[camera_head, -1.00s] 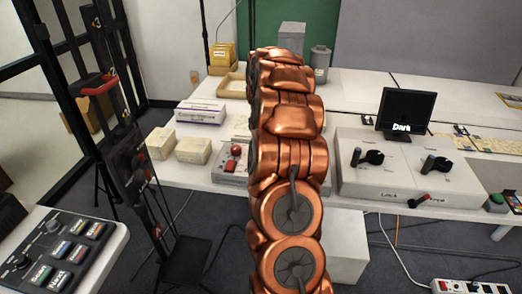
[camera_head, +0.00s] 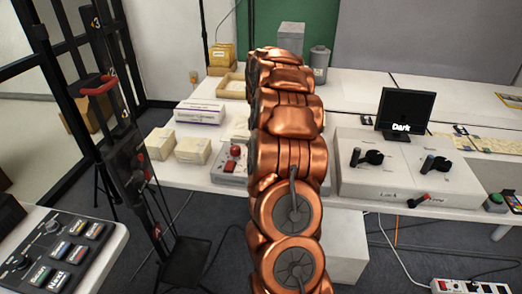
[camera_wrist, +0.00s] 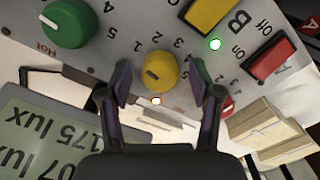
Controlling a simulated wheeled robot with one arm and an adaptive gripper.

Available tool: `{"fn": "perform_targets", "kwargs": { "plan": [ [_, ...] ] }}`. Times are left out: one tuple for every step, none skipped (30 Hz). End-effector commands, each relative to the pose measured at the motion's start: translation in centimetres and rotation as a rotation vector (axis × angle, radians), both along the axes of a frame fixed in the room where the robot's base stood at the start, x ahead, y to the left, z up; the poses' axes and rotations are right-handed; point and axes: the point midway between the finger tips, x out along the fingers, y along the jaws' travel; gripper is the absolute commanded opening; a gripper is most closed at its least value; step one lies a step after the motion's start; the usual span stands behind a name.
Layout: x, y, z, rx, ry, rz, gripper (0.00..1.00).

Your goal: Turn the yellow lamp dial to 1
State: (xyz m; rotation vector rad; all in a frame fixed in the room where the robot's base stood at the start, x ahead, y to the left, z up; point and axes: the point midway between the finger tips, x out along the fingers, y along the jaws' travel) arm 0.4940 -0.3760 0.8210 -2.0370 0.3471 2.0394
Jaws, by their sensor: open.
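The yellow dial (camera_wrist: 160,72) is a round knob on a light grey panel (camera_wrist: 110,50) in the wrist view. Printed numbers curve around its upper side, upside down in this view. My gripper (camera_wrist: 160,82) is open, with one dark finger on each side of the dial. Whether either fingertip touches the knob I cannot tell. The dial's pointer is too small to read surely against the numbers. A small glowing light (camera_wrist: 156,101) sits just below the dial. In the head view my copper arm hides the gripper, and I cannot make out the yellow dial.
A green dial (camera_wrist: 68,22), a yellow switch (camera_wrist: 211,12) and a red switch (camera_wrist: 268,62) share the panel. A lux display (camera_wrist: 45,130) lies lower left. In the head view, a monitor reading "Dark" (camera_head: 405,112) and pale boxes (camera_head: 193,150) stand on the table.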

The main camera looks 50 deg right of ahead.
Motion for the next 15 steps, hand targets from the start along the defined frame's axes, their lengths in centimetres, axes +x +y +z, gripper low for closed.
{"fn": "perform_targets", "kwargs": {
  "plan": [
    [0.0,0.0,0.2,0.0,-0.001,0.0,0.63],
    [0.0,0.0,0.4,0.0,-0.001,0.0,0.63],
    [0.0,0.0,0.7,0.0,-0.001,0.0,0.63],
    [0.0,0.0,1.0,0.0,-0.001,0.0,0.63],
    [0.0,0.0,1.4,0.0,0.0,0.0,0.63],
    [0.0,0.0,2.0,0.0,0.0,0.0,0.63],
    [0.0,0.0,2.5,0.0,-0.001,0.0,0.63],
    [0.0,0.0,3.0,-0.002,-0.002,0.0,0.63],
    [0.1,-0.1,3.8,-0.002,-0.003,0.0,0.63],
    [0.1,-0.1,4.5,-0.003,-0.003,-0.001,0.63],
    [0.1,-0.1,5.1,-0.003,-0.003,-0.001,0.63],
    [0.1,-0.1,5.9,-0.004,-0.004,-0.001,0.63],
    [0.1,-0.1,6.4,-0.004,-0.004,-0.001,0.63],
    [0.0,-0.1,6.9,-0.002,-0.002,-0.001,0.63],
    [0.0,-0.1,7.6,-0.002,-0.002,-0.001,0.63]
  ]
}}
